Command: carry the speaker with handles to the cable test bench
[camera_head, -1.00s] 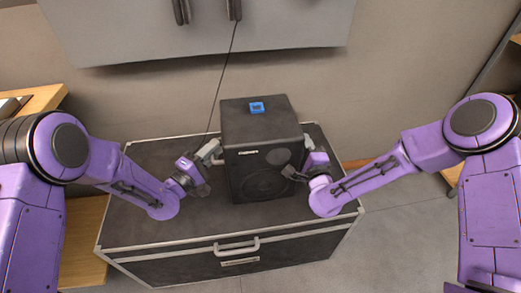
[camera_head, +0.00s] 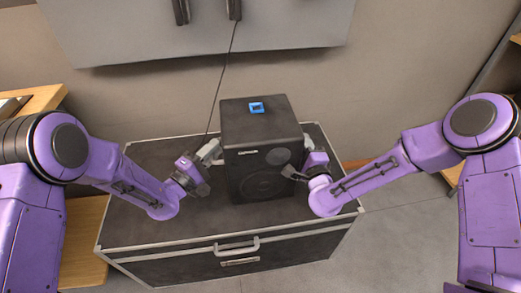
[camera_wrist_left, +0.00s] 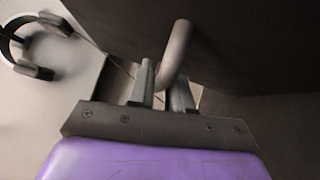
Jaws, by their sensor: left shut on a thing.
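The speaker (camera_head: 262,165) is a black box standing upright on a black flight case (camera_head: 160,235) with metal edges. A small blue object (camera_head: 256,107) sits on its top. My left gripper (camera_head: 210,153) is at the speaker's left side. In the left wrist view, my left gripper (camera_wrist_left: 160,88) is shut on a curved grey handle (camera_wrist_left: 177,50) that sticks out from the dark speaker wall (camera_wrist_left: 235,45). My right gripper (camera_head: 297,168) is at the speaker's right side. Its fingertips and the handle there are too small and hidden to judge.
A grey panel (camera_head: 120,30) with dark hanging items is on the wall behind; a black cable runs down from it. Headphones (camera_wrist_left: 30,50) show in the left wrist view. Wooden furniture (camera_head: 82,245) stands at the left. Floor (camera_head: 420,240) is clear at the right.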

